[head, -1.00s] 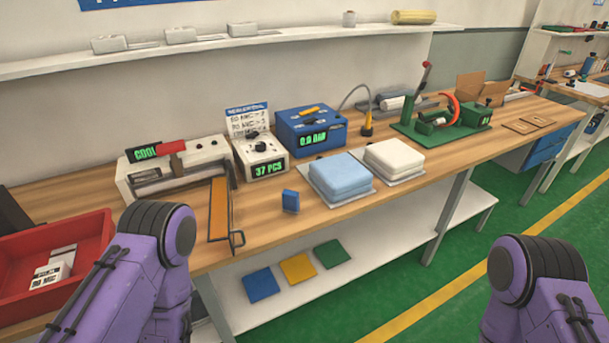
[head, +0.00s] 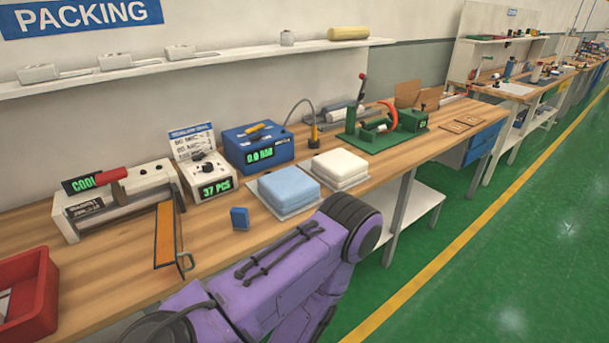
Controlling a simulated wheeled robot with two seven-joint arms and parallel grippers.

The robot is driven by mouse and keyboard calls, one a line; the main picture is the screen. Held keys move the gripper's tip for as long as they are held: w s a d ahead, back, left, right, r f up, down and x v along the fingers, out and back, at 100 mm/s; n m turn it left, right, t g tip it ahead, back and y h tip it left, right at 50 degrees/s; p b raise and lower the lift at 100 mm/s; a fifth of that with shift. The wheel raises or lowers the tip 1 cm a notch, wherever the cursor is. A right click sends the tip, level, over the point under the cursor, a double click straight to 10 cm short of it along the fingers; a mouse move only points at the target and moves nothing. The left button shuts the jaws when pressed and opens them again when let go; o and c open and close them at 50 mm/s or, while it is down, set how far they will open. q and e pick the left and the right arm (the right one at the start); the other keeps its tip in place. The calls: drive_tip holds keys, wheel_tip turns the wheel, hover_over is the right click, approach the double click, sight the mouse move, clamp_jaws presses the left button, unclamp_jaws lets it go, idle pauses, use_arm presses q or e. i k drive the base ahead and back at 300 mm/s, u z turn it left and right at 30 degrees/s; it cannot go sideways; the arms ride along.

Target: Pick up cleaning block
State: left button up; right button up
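A small blue block (head: 240,218), which looks like the cleaning block, stands upright on the wooden workbench (head: 110,291). It is near the front edge, left of the light blue folded pad (head: 289,188) and right of the orange-and-grey frame (head: 165,234). Nothing touches the block. One of my purple arms crosses the lower middle of the head view, in front of the bench. Neither of my grippers shows in the view.
A white sealer (head: 120,201), a counter box (head: 208,178) and a blue box (head: 257,148) stand behind the block. A white pad (head: 339,167) and a green fixture (head: 386,135) are to the right. A red bin (head: 30,293) is at the left. Green floor is clear at right.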

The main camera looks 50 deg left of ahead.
sight(240, 218)
drive_tip(key=z, duration=0.15)
drive_tip(key=i, duration=1.35)
drive_tip(key=u, duration=3.4)
